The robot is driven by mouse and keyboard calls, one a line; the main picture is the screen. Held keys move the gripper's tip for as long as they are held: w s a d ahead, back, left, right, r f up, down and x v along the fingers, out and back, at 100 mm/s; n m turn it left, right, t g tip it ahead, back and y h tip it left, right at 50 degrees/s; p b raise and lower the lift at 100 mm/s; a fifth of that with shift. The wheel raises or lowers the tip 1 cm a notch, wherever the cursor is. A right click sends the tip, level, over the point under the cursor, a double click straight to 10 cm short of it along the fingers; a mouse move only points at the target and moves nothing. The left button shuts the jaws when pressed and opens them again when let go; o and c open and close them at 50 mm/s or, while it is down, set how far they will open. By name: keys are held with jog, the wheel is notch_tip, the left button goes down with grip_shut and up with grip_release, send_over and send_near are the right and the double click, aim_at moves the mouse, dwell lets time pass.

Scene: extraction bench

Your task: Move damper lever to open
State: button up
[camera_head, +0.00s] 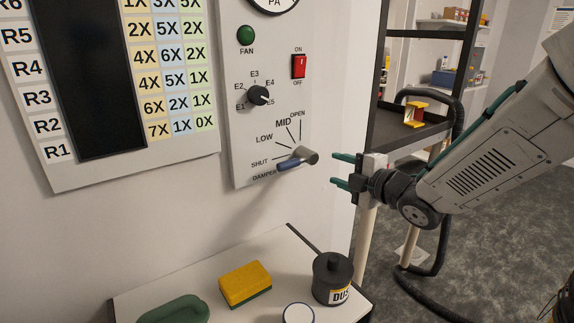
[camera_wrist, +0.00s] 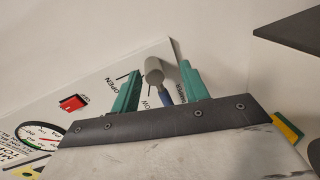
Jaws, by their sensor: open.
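The damper lever has a blue grip (camera_head: 288,165) and a grey round end (camera_head: 310,157). It sits low on the grey control panel (camera_head: 237,120), with its blue part pointing left and slightly down near the SHUT mark. The OPEN mark (camera_head: 297,113) is above it, past LOW and MID. My gripper (camera_head: 335,169) is open and empty, just right of the lever with a small gap. In the wrist view, the lever's grey end (camera_wrist: 154,70) and blue grip (camera_wrist: 166,97) appear between the green fingers (camera_wrist: 157,82). Part of the grip is hidden there by my gripper.
Above the lever are a selector knob (camera_head: 258,95), a red switch (camera_head: 299,66) and a green fan button (camera_head: 246,35). Below, a white bench holds a yellow sponge (camera_head: 245,281) and a dark jar (camera_head: 332,276). A dark shelf rack (camera_head: 410,130) stands behind my arm.

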aim_at(293, 167)
jog(key=a+n+g+y, duration=0.1)
jog(key=a+n+y, duration=0.1)
jog(key=a, duration=0.2)
jog(key=a+n+y, duration=0.2)
jog(key=a+y, duration=0.1)
jog(key=a, duration=0.1)
jog(key=w+a+r+n+g+y, duration=0.1)
jog(key=a+n+y, duration=0.1)
jog(key=a, duration=0.2)
jog(key=shift+a+n+g, duration=0.15)
jog(key=shift+n+g, duration=0.15)
jog(key=shift+n, duration=0.1)
grip_shut()
jog(key=shift+s+a+y, duration=0.1)
jog(key=shift+y, duration=0.2)
